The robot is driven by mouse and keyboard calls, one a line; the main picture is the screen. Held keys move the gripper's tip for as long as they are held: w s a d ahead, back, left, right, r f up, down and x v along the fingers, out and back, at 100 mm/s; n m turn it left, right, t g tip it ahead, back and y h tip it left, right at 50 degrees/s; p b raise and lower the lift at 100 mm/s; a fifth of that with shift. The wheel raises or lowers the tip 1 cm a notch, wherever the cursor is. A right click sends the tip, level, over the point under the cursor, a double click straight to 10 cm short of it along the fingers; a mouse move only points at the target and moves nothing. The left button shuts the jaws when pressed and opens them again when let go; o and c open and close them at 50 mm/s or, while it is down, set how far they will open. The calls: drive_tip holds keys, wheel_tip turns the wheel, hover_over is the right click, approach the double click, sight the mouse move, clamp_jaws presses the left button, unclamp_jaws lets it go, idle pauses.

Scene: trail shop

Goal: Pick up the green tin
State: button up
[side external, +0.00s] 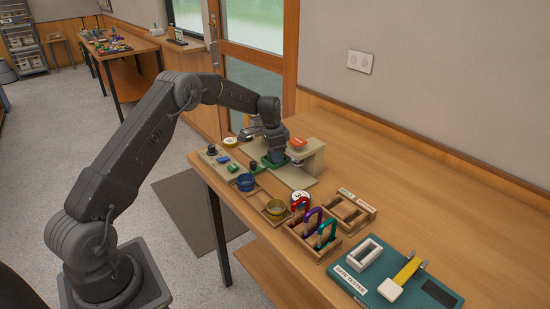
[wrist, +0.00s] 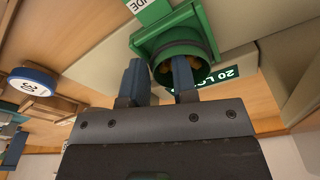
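The green tin (wrist: 205,38) shows in the wrist view as a round open rim with orange-brown contents, set against a green square holder (wrist: 146,45). My gripper (wrist: 159,80) is open, with a gap between its two blue-grey fingers. The right finger overlaps the tin's opening and the left finger lies just left of it, over the holder's edge. I cannot tell whether either finger touches the tin. In the side view my gripper (side external: 275,155) is low over the green holder beside a beige stand, and the arm mostly hides the tin.
A wooden rack (side external: 318,252) holds red, purple and green clips. The beige stand (side external: 314,158) rises close on the right of my gripper. The table's right rear is clear.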

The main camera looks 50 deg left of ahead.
drive_tip(key=shift+c, duration=0.3)
clamp_jaws()
drive_tip(key=shift+r, duration=0.15)
